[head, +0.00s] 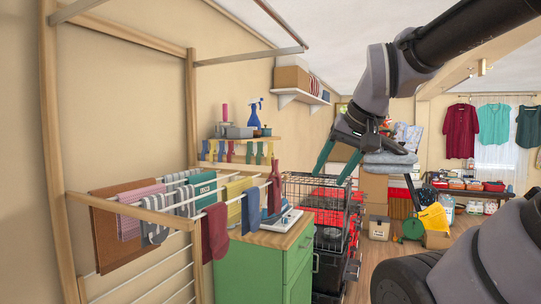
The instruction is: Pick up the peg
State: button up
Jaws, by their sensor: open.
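My gripper (331,175) is open in the head view, with its two teal fingers pointing down and apart. It appears over or in front of the black wire basket (300,187); the depth between them is unclear. I see nothing between the fingers.
A wooden drying rack (48,150) with hanging laundry stands at the left. A green cabinet (258,270) with a wooden top stands beside the basket stack. Boxes, a yellow dustpan (434,218) and a bench with containers stand behind at the right. Some wooden floor is open.

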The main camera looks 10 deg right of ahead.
aim_at(270, 153)
jog(key=i+l+u, duration=0.15)
jog(key=l+u, duration=0.15)
jog(key=i+l+u, duration=0.25)
jog(key=l, duration=0.2)
jog(key=l+u, duration=0.6)
jog(key=l, duration=0.2)
